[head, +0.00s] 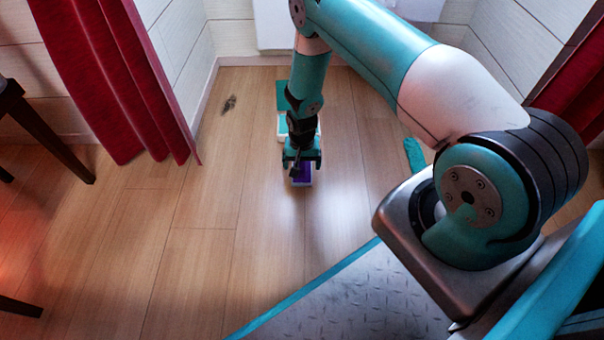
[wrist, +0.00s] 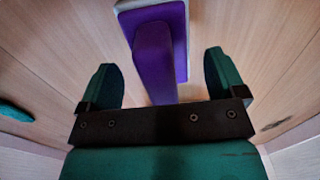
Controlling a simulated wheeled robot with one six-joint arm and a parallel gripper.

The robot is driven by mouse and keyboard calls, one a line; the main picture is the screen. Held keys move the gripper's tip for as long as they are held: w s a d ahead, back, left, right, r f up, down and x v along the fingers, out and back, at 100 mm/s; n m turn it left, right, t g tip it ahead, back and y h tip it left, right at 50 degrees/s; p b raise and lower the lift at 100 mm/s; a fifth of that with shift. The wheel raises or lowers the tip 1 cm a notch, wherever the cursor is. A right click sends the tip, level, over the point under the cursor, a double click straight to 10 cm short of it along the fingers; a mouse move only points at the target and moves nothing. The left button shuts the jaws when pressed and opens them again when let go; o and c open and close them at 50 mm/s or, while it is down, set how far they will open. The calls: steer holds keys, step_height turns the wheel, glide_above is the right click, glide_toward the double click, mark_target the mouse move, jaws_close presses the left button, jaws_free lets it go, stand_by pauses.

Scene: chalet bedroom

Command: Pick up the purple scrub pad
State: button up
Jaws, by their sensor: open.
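The purple scrub pad (head: 304,172) is on the wooden floor, partly hidden under my gripper (head: 302,163) in the head view. In the wrist view the pad (wrist: 152,52) is a purple block with a raised narrower purple part and a pale layer along its edge. My gripper (wrist: 162,68) is open in the wrist view, one finger on each side of the pad's near part. Gaps show between both fingers and the pad. I cannot tell how far the fingertips are above the floor.
A teal and white item (head: 284,125) lies on the floor just behind my gripper. Another teal item (head: 413,155) lies to the right. A small dark thing (head: 229,104) is farther left. Red curtains (head: 115,80) and dark furniture legs (head: 55,145) stand left. Floor in front is clear.

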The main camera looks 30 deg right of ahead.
steer(key=shift+f, duration=0.85)
steer(key=shift+r, duration=0.1)
steer(key=shift+c, duration=0.2)
steer(key=c, duration=1.1)
steer(key=shift+o, duration=0.2)
steer(key=shift+r, duration=0.1)
